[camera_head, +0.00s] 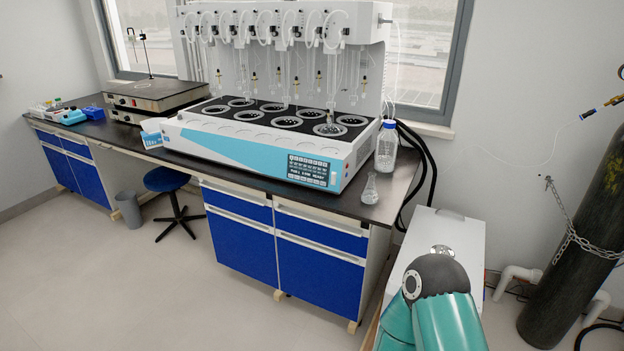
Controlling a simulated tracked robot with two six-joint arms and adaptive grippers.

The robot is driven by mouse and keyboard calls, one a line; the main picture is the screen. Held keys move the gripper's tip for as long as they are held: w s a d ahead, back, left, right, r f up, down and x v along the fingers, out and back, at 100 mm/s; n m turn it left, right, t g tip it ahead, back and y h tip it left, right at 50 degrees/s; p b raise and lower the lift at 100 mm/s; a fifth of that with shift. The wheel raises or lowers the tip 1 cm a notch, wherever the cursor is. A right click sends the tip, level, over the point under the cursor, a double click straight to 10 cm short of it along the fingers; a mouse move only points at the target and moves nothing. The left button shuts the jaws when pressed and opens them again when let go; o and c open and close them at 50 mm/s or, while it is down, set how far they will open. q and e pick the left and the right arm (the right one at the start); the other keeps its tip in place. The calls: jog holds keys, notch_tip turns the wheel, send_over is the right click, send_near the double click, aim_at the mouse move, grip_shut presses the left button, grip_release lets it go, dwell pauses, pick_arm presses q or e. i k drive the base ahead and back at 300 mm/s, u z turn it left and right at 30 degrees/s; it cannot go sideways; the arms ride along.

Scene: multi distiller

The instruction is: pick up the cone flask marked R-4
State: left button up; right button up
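A small clear cone flask (370,189) stands upright on the dark bench top, near its right front corner. It is in front of the right end of the distiller (262,150). No marking on it can be read at this size, so I cannot tell if it is R-4. Some clear glassware (330,129) sits at the front right heating well of the distiller; its shape is hard to make out. Neither of my grippers shows. Only a teal and dark grey part of my arm rises at the bottom right, well below and apart from the flask.
A blue-capped clear bottle (386,147) stands just behind the cone flask. A white box-like unit (458,238) is right of the bench, with black hoses behind. A chained dark gas cylinder (575,250) stands at far right. A blue stool (167,179) is at left; the front floor is clear.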

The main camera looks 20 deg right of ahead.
aim_at(369, 196)
jog(key=z, duration=0.05)
jog(key=i, duration=1.15)
jog(key=z, duration=0.65)
jog(key=i, duration=0.5)
jog(key=z, duration=0.3)
jog(key=k, duration=0.9)
jog(key=z, duration=0.15)
jog(key=i, duration=0.9)
jog(key=u, duration=0.05)
